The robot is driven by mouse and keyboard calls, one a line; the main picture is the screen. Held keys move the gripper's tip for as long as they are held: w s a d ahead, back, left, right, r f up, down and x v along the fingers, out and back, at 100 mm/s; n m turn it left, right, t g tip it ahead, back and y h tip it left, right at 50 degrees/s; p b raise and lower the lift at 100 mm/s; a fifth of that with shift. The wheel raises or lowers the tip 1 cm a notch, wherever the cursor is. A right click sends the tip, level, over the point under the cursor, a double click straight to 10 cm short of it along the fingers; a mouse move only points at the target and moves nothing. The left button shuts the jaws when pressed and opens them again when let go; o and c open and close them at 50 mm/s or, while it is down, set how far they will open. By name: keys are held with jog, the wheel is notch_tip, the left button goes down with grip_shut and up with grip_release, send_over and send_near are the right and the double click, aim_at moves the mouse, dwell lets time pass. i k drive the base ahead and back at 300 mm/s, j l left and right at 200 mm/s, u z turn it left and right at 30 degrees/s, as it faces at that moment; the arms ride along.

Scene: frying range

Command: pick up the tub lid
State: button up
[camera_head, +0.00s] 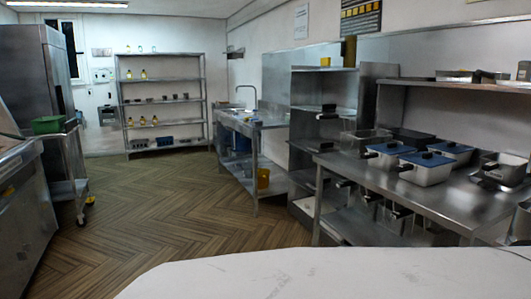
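Several pale containers with dark handles stand on the steel counter (440,199) at the right. Blue lids lie on top of them: one at the left (384,148), one at the front (418,160) and one at the right (452,147), each with a dark knob. A darker lid or pan (412,136) sits behind them. I cannot tell which of these is the tub lid. My gripper is not in view, so its state does not show.
Wire baskets (361,141) stand at the counter's left end. An open steel fryer or pan (501,170) stands at its right. A shelf (455,86) hangs above the counter. The wooden floor (165,205) is clear in the middle. A cart with a green tub (47,124) is at the left.

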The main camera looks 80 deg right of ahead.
aim_at(428, 160)
jog(key=l+z, duration=0.1)
jog(key=z, duration=1.25)
jog(key=l+z, duration=0.25)
jog(key=z, duration=0.15)
jog(key=i+l+z, duration=0.1)
jog(key=z, duration=0.25)
jog(key=l+z, duration=0.4)
jog(key=i+j, duration=0.05)
jog(key=j, duration=0.05)
